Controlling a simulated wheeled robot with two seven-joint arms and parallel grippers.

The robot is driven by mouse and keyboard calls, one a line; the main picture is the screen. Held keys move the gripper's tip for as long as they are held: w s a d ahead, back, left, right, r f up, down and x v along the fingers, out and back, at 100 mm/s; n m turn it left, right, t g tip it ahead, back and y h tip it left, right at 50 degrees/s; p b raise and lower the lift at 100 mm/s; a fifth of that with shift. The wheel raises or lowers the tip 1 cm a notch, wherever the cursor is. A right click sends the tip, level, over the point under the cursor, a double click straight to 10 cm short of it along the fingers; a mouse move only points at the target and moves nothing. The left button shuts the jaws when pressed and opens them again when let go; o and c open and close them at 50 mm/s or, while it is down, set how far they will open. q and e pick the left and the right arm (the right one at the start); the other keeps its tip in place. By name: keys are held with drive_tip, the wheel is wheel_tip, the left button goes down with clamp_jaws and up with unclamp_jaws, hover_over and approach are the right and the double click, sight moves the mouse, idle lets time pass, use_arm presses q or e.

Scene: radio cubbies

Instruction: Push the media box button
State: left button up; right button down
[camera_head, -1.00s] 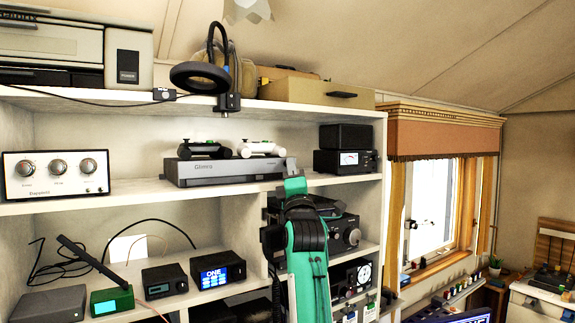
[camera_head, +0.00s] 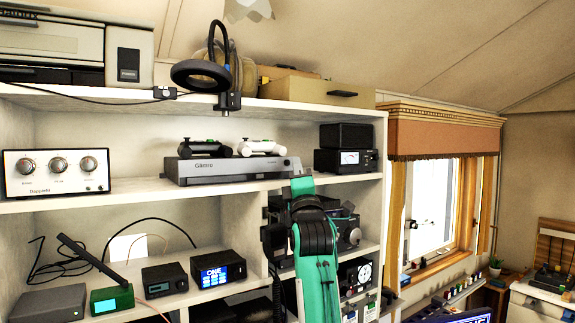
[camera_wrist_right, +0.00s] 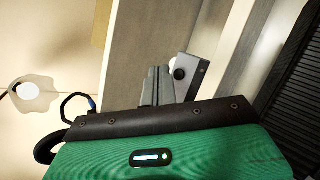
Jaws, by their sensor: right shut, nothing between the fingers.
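A flat grey box (camera_head: 225,170), which I take to be the media box, lies on the middle shelf with a dark and a white controller on top. Its button is too small to make out. My right gripper (camera_head: 302,184) is just right of the box's right end, at the shelf's front edge; its fingers are not clear there. In the right wrist view the fingers of my right gripper (camera_wrist_right: 157,83) are shut and empty, beside the end of the grey box (camera_wrist_right: 202,76). I cannot tell if they touch it. My left gripper is out of view.
Two stacked black boxes (camera_head: 345,150) stand on the same shelf to the right. A white panel with knobs (camera_head: 57,174) is at its left. More devices fill the lower shelf, partly behind my arm.

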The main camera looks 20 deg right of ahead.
drive_tip(key=shift+s+d, duration=0.2)
drive_tip(key=shift+s, duration=1)
drive_tip(key=shift+s+d, duration=0.2)
drive_tip(key=shift+s, duration=0.95)
drive_tip(key=shift+f, duration=0.1)
